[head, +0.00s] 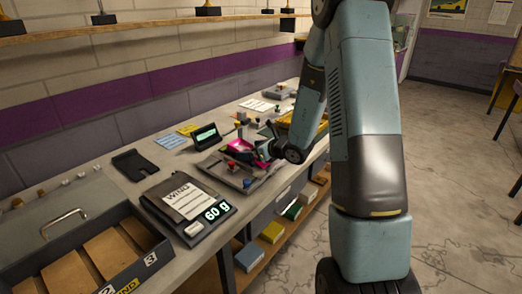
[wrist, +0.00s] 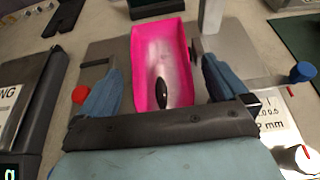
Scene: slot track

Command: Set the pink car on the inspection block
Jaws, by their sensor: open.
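The pink car (wrist: 160,50) is a glossy, tray-like body with raised edges and a dark oval spot near its near end. In the wrist view it lies lengthwise between the two blue-grey fingers of my gripper (wrist: 158,72). The fingers are open, with gaps visible on both sides of the car. In the head view the pink car (head: 239,146) shows at the far side of a grey plate (head: 215,165), and my gripper (head: 262,152) is right beside it, partly hiding it. I cannot tell which surface is the inspection block.
A red knob (wrist: 80,94) and a blue knob (wrist: 302,72) flank the gripper, and a grey post (wrist: 210,16) stands beyond. A scale (head: 190,208) reading 60 g and an open drawer box (head: 85,255) are nearer on the bench. A small display (head: 205,135) stands behind.

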